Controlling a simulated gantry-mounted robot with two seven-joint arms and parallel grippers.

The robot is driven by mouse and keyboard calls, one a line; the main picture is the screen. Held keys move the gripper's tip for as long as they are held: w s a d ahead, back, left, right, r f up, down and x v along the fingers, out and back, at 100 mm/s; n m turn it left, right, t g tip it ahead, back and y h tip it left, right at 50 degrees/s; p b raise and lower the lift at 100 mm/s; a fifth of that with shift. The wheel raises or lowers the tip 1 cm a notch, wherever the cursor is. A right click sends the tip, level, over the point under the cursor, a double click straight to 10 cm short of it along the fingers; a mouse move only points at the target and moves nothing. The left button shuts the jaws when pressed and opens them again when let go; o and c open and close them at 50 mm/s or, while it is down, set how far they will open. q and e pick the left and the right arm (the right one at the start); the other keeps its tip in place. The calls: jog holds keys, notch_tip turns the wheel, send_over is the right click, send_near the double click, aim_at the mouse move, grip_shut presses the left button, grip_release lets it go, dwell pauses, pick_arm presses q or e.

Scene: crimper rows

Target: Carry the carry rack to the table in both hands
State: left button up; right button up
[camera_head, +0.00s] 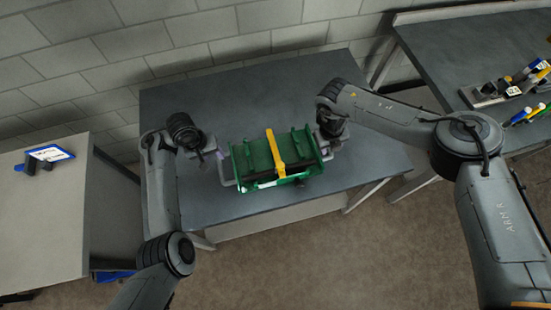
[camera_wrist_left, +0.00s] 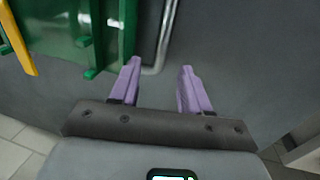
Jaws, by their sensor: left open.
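The carry rack (camera_head: 259,163) is a green open tray with a yellow bar (camera_head: 275,152) across its middle and metal side handles. It appears to sit on the dark table (camera_head: 215,100). My left gripper (camera_head: 221,155) is at its left end. In the left wrist view its two purple fingers (camera_wrist_left: 157,82) are apart and open. The rack's metal handle (camera_wrist_left: 165,35) shows just ahead, its near end close to the left finger; I cannot tell whether they touch. My right gripper (camera_head: 324,146) is at the rack's right end, its fingers too small and hidden to read.
A second dark table (camera_head: 450,45) at the upper right bears a tool holder (camera_head: 495,92) and several coloured-handled tools. A pale cabinet (camera_head: 50,215) at the left carries a blue-edged sign (camera_head: 48,153). Brown floor (camera_head: 310,265) lies clear in front.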

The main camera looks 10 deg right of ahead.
aim_at(218, 161)
pick_arm(q)
jog(key=shift+d+f, duration=0.2)
jog(key=shift+f, duration=0.85)
jog(key=shift+d+f, duration=0.2)
jog(key=shift+f, duration=0.8)
pick_arm(e)
jog(key=shift+w+d+f, duration=0.1)
jog(key=shift+d+f, duration=0.1)
jog(key=shift+f, duration=0.75)
jog(key=shift+d+f, duration=0.2)
jog(key=shift+f, duration=0.75)
pick_arm(q)
jog(key=shift+c, duration=0.3)
pick_arm(e)
jog(key=shift+c, duration=0.3)
pick_arm(q)
grip_shut()
pick_arm(e)
grip_shut()
pick_arm(q)
jog(key=shift+w+r, duration=0.1)
jog(key=shift+r, duration=0.05)
pick_arm(e)
jog(key=shift+r, duration=0.1)
